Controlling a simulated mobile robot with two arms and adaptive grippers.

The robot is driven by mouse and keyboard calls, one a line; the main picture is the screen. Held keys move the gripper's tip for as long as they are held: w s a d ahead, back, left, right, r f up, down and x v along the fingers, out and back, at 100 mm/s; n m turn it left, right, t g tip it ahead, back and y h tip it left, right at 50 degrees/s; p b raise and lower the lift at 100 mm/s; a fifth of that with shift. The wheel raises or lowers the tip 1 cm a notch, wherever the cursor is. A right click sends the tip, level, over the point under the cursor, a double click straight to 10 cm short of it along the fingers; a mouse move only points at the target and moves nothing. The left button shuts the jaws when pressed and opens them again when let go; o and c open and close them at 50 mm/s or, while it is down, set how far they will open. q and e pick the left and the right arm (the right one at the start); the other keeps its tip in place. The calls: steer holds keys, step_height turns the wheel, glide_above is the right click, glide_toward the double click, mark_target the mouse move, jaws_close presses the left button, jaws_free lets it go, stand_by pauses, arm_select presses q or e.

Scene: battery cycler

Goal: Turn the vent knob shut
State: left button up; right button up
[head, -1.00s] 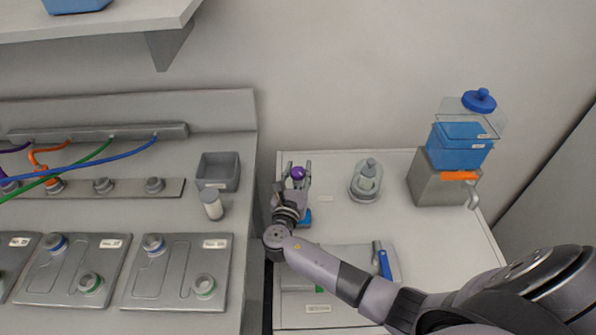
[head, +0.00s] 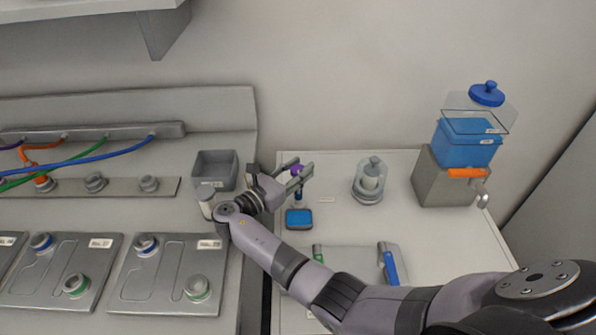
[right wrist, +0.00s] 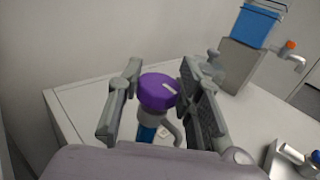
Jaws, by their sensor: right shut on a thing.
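The vent knob is a purple cap with a white mark line on top. It shows in the head view (head: 297,170) and large in the right wrist view (right wrist: 158,91). It sits on a short upright stem with a blue part (right wrist: 147,133), with a curved grey pipe beside it. My right gripper (head: 299,173) comes at it from the left in the head view and is shut on the knob, one finger on each side. In the wrist view the white mark points toward the right finger. My left gripper is not in view.
A blue-topped block (head: 299,219) stands just in front of the knob. A glass vessel (head: 370,182) stands to its right, and a blue tank on a grey stand (head: 452,180) farther right.

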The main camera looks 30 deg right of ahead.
mark_target(298, 169)
stand_by(0.3)
steer(key=o, duration=1.2)
step_height(298, 169, up, 10)
steer(key=shift+r, duration=0.1)
